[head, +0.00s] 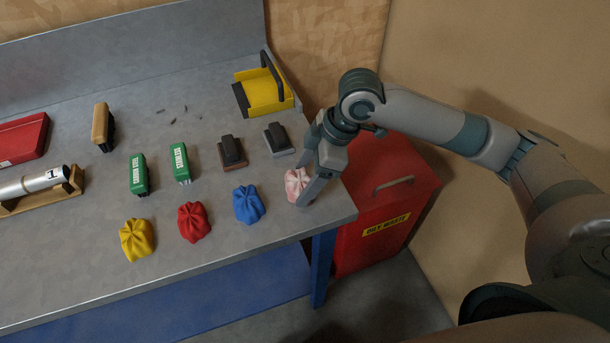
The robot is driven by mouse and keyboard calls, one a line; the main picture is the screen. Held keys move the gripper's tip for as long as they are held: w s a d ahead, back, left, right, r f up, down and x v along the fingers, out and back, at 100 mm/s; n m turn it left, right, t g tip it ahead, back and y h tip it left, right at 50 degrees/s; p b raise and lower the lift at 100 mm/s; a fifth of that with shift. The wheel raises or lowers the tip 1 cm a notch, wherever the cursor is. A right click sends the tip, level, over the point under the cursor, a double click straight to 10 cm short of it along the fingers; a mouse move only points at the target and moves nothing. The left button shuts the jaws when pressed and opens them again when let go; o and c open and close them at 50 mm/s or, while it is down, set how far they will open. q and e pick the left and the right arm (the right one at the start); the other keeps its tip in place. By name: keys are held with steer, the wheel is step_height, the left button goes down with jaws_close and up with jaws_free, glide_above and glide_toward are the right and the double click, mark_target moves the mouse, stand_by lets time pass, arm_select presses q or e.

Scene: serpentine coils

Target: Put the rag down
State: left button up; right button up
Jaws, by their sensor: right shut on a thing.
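My right gripper (307,188) is shut on a pale pink rag (295,182) at the right end of the grey metal bench (80,248). The rag is at or just above the bench top; I cannot tell whether it touches. One finger hides part of it. To its left, a blue rag (248,204), a red rag (193,222) and a yellow rag (136,239) lie in a row near the front edge. My left gripper is not in view.
A red oily waste bin (372,236) stands on the floor right of the bench. Behind the rags are two green-topped brushes (180,163), two dark-handled blocks (231,152) and a wooden brush (102,125). A yellow tray (262,92) stands at the back right.

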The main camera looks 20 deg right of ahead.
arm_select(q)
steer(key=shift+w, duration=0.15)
arm_select(e)
steer(key=shift+f, duration=0.1)
steer(key=o, duration=1)
steer(key=shift+d+r, duration=0.25)
steer(key=shift+r, duration=0.45)
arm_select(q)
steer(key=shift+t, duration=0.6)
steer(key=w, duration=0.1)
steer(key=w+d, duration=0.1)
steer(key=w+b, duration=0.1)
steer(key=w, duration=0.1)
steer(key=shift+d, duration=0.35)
arm_select(e)
steer(key=v, duration=1)
steer(key=shift+s+d+r, duration=0.15)
steer(key=shift+s+r, duration=0.05)
steer(key=shift+r, duration=0.1)
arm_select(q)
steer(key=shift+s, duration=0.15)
